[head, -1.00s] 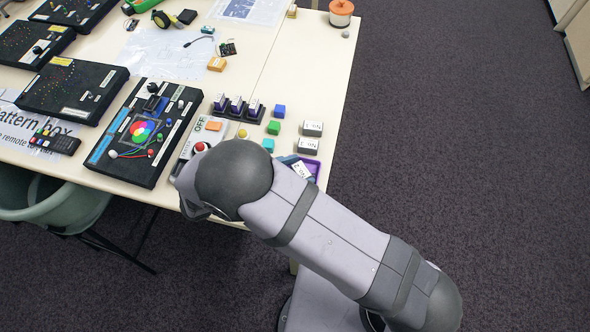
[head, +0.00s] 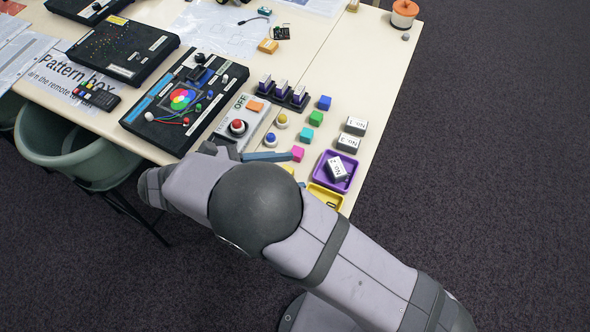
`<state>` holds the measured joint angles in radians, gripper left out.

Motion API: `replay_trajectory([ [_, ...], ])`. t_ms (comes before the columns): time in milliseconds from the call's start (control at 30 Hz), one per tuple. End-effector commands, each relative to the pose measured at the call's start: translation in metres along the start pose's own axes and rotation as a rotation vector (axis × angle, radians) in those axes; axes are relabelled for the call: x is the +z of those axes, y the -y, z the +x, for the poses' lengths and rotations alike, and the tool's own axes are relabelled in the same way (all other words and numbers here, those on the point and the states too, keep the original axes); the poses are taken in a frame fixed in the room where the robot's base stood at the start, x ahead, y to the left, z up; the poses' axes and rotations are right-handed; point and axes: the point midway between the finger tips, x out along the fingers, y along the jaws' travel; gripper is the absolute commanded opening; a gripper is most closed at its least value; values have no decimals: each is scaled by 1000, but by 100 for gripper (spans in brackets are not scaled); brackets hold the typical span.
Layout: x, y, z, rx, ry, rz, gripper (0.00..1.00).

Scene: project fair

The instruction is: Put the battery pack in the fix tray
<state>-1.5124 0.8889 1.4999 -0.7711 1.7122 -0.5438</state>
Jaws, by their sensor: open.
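Several white-topped, dark-sided blocks with printed labels look like battery packs. Two lie on the table at the right, a far one (head: 356,126) and a nearer one (head: 348,143). A third labelled block (head: 337,169) lies tilted inside a purple tray (head: 318,172). A yellow tray (head: 314,191) sits in front, partly hidden by my arm, with a dark mark or item in it. I cannot read which tray is the fix tray. My gripper (head: 245,153) is open over the table's front edge, left of the trays, near the red-button box. Its fingers are partly hidden by my arm.
A grey box with a red button (head: 237,127) and a black panel with a colour wheel (head: 182,97) lie beyond my gripper. The table's right strip is mostly clear.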

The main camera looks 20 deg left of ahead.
Motion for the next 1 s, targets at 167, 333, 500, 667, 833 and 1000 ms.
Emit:
replay_trajectory([
  [167,0,0,-2,0,-1,0,51],
  [333,5,0,8,-29,-21,20,51],
  [500,20,7,49,-157,-117,114,51],
  [667,40,32,109,-373,-269,308,51],
  [833,56,76,162,-635,-429,611,51],
  [1000,64,122,196,-886,-544,976,51],
])
